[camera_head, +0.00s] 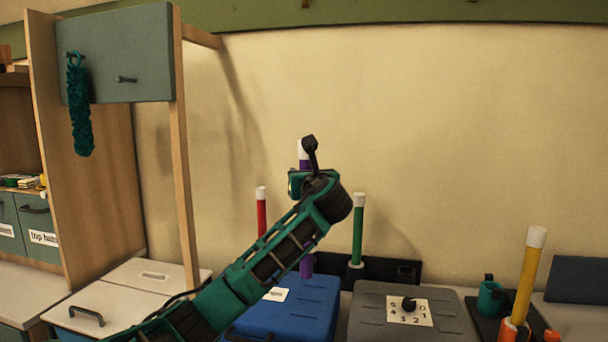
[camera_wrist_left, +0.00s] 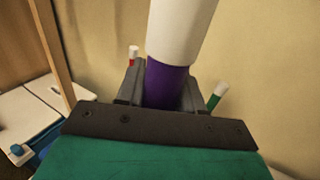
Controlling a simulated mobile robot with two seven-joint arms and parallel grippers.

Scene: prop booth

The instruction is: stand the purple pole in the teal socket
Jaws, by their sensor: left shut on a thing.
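The purple pole (camera_head: 306,265) has a white top and stands roughly upright, partly hidden behind my left arm in the head view. My left gripper (camera_wrist_left: 160,88) is shut on the purple pole (camera_wrist_left: 166,82) just below its white top. The pole's lower end shows by the back edge of a blue box; I cannot tell whether it touches anything. My right gripper is not in view.
A red pole (camera_head: 261,212) and a green pole (camera_head: 358,232) stand at the back. The blue box (camera_head: 310,308) and a grey case (camera_head: 372,307) lie in front. A yellow pole (camera_head: 526,277) stands in an orange socket (camera_head: 512,331) close to the teal piece.

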